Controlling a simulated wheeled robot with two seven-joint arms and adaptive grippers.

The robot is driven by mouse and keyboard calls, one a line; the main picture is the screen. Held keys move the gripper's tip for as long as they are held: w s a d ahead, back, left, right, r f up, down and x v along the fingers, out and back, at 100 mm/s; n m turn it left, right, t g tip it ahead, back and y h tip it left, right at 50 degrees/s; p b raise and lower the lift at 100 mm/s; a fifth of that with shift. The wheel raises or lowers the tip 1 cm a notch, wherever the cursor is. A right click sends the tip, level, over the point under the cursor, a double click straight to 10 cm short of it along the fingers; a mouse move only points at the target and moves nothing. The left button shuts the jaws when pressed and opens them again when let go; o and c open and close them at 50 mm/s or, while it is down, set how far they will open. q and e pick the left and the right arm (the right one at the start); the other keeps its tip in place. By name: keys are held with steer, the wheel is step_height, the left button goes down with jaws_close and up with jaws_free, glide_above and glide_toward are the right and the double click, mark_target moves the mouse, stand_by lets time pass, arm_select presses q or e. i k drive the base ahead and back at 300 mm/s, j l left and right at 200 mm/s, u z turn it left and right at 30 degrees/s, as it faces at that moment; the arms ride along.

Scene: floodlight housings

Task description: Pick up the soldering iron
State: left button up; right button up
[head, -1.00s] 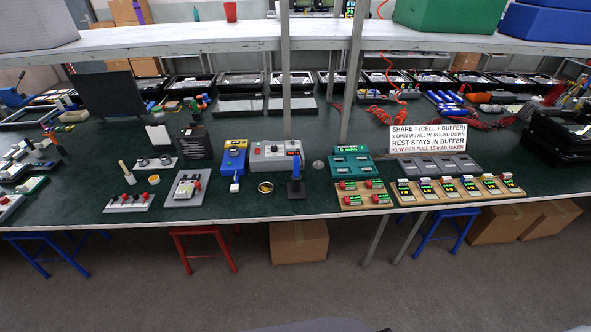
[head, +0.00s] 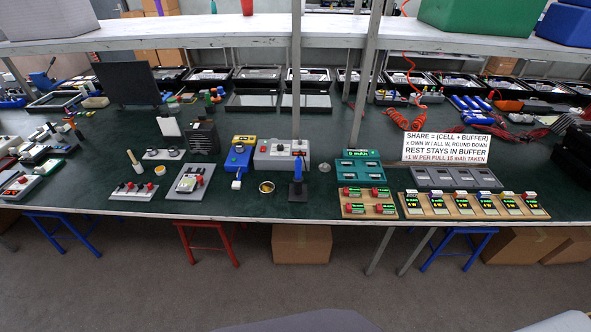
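What looks like the soldering iron (head: 298,170) stands upright, with a blue body, on a small dark base (head: 298,191) near the front edge of the dark green workbench. A grey station box (head: 281,154) with a red knob is just behind it. No gripper touches the iron. Neither of my grippers is in the head view.
A blue and yellow device (head: 239,158) and a small round tin (head: 266,187) lie to the iron's left. A wooden board with green modules (head: 367,203) is to its right. Metal posts (head: 296,80) carry a white shelf (head: 230,35) above the bench.

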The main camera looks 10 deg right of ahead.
mark_target(297, 179)
steer(key=l+u, duration=0.35)
steer(key=l, duration=0.3)
steer(key=l+u, duration=0.35)
steer(key=l, duration=0.3)
